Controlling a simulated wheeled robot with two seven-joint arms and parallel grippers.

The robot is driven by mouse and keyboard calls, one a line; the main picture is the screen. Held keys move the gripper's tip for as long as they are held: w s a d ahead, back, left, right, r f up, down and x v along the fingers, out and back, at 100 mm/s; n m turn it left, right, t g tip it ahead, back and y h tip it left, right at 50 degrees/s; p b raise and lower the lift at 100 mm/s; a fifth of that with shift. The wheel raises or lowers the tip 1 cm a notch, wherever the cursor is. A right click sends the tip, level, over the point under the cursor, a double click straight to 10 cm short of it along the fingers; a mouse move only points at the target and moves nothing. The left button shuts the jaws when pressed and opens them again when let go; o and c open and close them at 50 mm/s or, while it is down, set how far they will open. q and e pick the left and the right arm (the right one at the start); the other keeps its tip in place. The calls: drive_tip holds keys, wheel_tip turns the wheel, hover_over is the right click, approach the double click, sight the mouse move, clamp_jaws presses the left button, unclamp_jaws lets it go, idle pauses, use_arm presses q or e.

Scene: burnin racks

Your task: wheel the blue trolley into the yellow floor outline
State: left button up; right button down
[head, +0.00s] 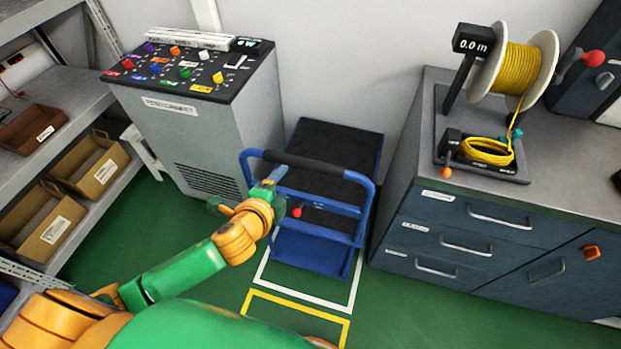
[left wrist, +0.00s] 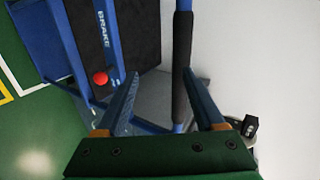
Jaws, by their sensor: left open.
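The blue trolley (head: 325,220) stands between the grey console and the dark cabinet, with a black deck and a blue push handle with a black grip (head: 318,168). The yellow floor outline (head: 297,311) lies on the green floor in front of it; my arm and body hide part of it. My left gripper (head: 268,180) is at the left part of the handle. A red brake knob (left wrist: 101,78) shows on the trolley frame. My right gripper is not in view.
A white floor outline (head: 345,293) surrounds the trolley's near end. The grey console (head: 205,130) stands at the left and the drawer cabinet (head: 480,230) at the right, close to the trolley. Shelves with bins (head: 90,165) line the left. Green floor is free in front.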

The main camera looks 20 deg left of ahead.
sight(295, 165)
use_arm(q)
wheel_tip(295, 165, up, 4)
drive_tip(key=d, duration=0.2)
drive_tip(key=shift+m+t, duration=0.3)
drive_tip(key=shift+m, duration=0.1)
drive_tip(key=x, duration=0.6)
drive_tip(key=shift+a+f, duration=0.4)
drive_tip(key=shift+w+d+f, duration=0.1)
drive_tip(key=shift+w+f, duration=0.05)
drive_tip(key=shift+w, duration=0.25)
drive_tip(key=shift+s, duration=0.1)
clamp_jaws()
